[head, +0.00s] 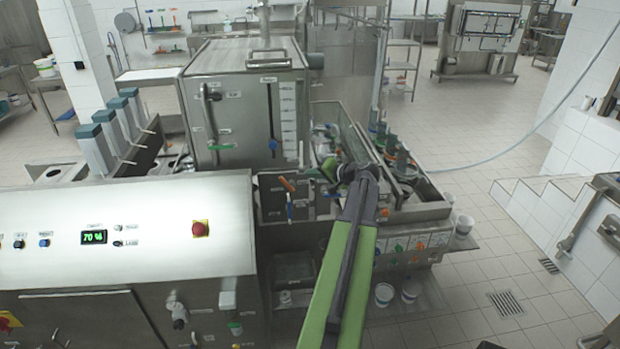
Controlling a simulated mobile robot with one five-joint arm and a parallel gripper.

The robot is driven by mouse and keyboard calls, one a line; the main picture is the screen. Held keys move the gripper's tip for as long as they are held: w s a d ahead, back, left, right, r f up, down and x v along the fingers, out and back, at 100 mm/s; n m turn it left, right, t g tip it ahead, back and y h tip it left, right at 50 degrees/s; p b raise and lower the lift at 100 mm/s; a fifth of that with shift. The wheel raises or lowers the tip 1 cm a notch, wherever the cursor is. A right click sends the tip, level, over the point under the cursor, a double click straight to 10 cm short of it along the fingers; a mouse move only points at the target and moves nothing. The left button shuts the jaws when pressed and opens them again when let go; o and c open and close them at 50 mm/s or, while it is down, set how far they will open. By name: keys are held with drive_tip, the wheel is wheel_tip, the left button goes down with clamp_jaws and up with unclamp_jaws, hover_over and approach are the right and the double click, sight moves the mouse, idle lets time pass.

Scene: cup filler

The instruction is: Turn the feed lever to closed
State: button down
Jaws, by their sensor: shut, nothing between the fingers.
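A long lever with a green end (220,147) is on the tank's front. My gripper (322,172) is at the end of my green arm, a little to the right of the orange-handled lever. It looks shut and empty, and I cannot tell whether it touches anything. My arm hides part of the machine behind it.
The steel tank (240,115) stands behind the levers. A control cabinet (150,225) with a display reading 70 % and a red button is at the left. A filling line with orange and green fittings (405,165) is at the right.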

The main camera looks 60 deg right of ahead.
sight(287, 184)
drive_tip(key=w+f+b, duration=0.1)
drive_tip(key=w, duration=0.1)
drive_tip(key=w+f+b, duration=0.2)
drive_tip(key=w, duration=0.1)
drive_tip(key=w+f+b, duration=0.1)
drive_tip(key=w+f, duration=0.1)
drive_tip(key=w, duration=0.1)
drive_tip(key=shift+w+f, duration=0.1)
drive_tip(key=shift+w, duration=0.05)
